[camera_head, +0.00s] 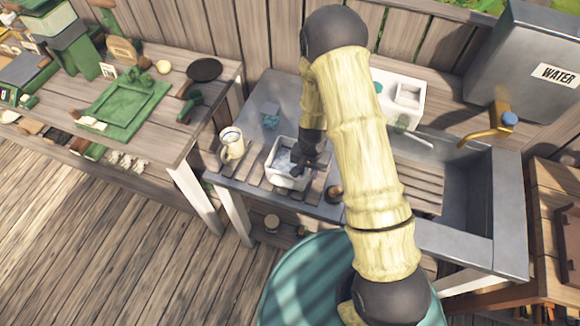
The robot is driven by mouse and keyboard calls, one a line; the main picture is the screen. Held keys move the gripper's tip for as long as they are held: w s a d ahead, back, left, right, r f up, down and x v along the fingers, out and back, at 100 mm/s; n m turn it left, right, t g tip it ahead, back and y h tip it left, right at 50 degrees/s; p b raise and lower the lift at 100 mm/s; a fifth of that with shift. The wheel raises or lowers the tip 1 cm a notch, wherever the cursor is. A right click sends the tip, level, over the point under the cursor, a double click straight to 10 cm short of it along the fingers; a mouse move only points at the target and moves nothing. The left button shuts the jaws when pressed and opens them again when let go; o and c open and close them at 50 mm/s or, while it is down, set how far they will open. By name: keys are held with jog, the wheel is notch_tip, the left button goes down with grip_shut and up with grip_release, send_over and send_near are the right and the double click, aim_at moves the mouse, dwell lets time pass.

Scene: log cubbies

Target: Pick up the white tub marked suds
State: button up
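A white tub (287,181) stands on the slatted drainboard, left of my arm. Pale bluish contents show inside it. I cannot read any marking on its side. My gripper (301,165) is dark and points down at the tub's right side, over or at its rim. The fingers are small and partly overlap the tub, so I cannot tell whether they touch it or are open or shut.
A cream mug (231,147) stands close left of the tub, and a teal item (271,122) lies behind it. A small dark-topped jar (334,194) is to the right. Farther right are a white box (408,96), a sink (470,205) and a brass tap (487,132).

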grip_shut()
jog(key=shift+r, duration=0.25)
jog(key=shift+r+b, duration=1.2)
jog(key=shift+r, duration=3.6)
